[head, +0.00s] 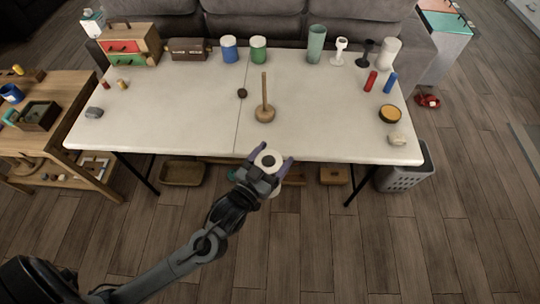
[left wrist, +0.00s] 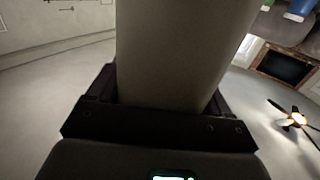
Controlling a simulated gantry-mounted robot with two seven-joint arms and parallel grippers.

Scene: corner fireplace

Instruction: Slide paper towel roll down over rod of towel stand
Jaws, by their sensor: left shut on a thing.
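The paper towel roll (head: 267,154) is white, with a dark hole in its top end, and is held roughly upright in front of the table's near edge. My left gripper (head: 271,158) is shut on it, one finger on each side. In the left wrist view the roll (left wrist: 178,55) fills the middle between the fingers. The towel stand (head: 265,114) is wooden, with a round base and a thin upright rod. It stands on the table beyond the roll, and its rod is bare. The roll and the stand are apart. My right gripper is not in view.
The white table (head: 180,120) is mostly clear around the stand. A small dark object (head: 242,93) lies left of the rod. Cups, boxes and candle holders line the back edge. An orange-topped bowl (head: 390,114) is at the right. A grey basket (head: 405,175) stands on the floor.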

